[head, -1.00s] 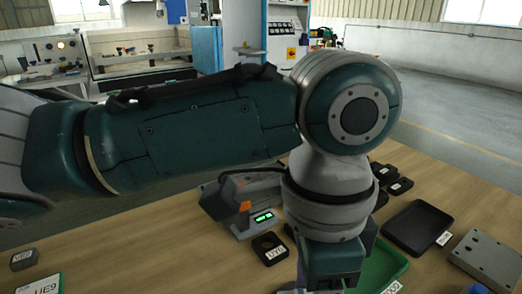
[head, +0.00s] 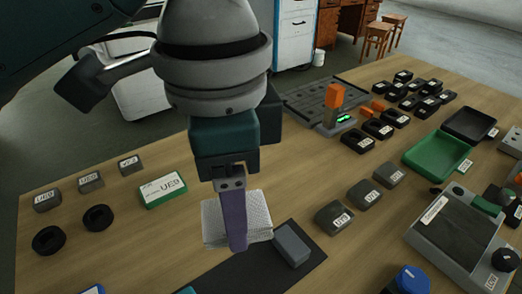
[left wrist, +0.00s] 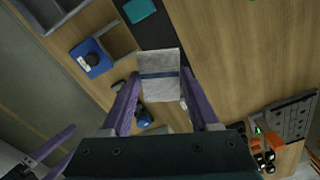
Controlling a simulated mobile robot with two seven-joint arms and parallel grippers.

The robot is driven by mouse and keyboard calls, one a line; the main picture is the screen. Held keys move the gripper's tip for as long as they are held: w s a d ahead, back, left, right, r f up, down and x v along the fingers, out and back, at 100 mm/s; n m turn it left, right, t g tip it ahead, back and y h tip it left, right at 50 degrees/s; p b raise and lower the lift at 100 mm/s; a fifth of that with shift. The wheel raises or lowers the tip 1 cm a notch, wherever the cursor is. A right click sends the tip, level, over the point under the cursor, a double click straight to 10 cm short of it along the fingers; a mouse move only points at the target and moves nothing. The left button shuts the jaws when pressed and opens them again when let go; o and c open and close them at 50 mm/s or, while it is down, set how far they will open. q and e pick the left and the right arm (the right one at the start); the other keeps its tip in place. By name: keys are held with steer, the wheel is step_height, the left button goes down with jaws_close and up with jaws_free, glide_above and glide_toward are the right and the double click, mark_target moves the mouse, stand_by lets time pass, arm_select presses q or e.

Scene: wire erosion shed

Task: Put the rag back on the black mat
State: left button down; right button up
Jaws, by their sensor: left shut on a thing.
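The rag (head: 260,214) is a pale, square, folded cloth. My left gripper (head: 234,246) points down and is shut on it, with one purple finger in front of it in the head view. In the left wrist view the rag (left wrist: 160,92) shows a dark blue band and lies between both fingertips. The black mat (head: 245,275) lies on the table just in front of the rag; the wrist view shows the rag partly over it. I cannot tell the rag's height.
A grey block (head: 292,244) sits on the mat's right end. Grey labelled blocks (head: 335,218) stand to the right, and a green UE9 box (head: 162,190) to the left. A green tray (head: 438,155) and a grey device (head: 455,245) are farther right.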

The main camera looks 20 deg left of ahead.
arm_select(q)
steer(key=b, duration=0.3)
glide_above(243, 282)
step_height(243, 282, down, 12)
steer(key=shift+r, duration=0.1)
steer(key=shift+f+b, duration=0.65)
steer(key=shift+f, duration=1.5)
steer(key=shift+f, duration=0.1)
steer(key=shift+c, duration=0.7)
jaws_free()
